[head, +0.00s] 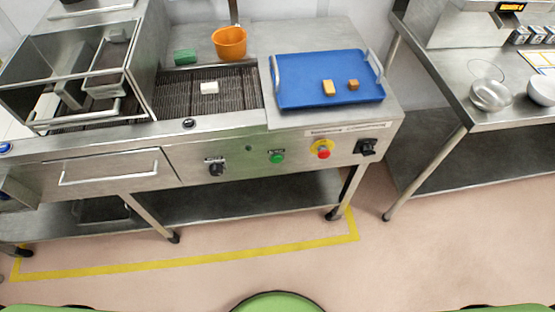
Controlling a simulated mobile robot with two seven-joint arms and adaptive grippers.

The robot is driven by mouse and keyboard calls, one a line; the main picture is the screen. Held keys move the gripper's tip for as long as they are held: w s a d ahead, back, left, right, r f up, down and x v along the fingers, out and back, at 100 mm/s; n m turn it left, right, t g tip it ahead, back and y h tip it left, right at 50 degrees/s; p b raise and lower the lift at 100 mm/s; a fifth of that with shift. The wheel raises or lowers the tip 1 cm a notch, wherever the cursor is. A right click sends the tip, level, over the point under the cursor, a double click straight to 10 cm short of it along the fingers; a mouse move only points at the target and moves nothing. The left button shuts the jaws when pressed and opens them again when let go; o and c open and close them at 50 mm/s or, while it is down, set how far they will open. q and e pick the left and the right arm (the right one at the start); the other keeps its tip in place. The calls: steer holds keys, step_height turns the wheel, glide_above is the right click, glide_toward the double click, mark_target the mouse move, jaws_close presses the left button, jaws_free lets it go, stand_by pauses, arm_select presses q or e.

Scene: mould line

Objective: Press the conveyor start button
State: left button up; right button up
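A round green button (277,158) sits on the front panel of the steel conveyor machine (230,145), under a small dark label too small to read. I take it to be the conveyor start button. Nothing touches it or covers it. Neither of my grippers is in the head view.
A red mushroom button on a yellow base (322,149) sits right of the green button. Black rotary switches (216,168) (367,147) flank both. A blue tray (310,95) with two small blocks, an orange bucket (229,43) and a green block (185,56) are on top. Floor in front is clear.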

arm_select(q)
steer(key=shift+w, duration=0.1)
jaws_close()
steer(key=shift+s, duration=0.35)
stand_by(0.7)
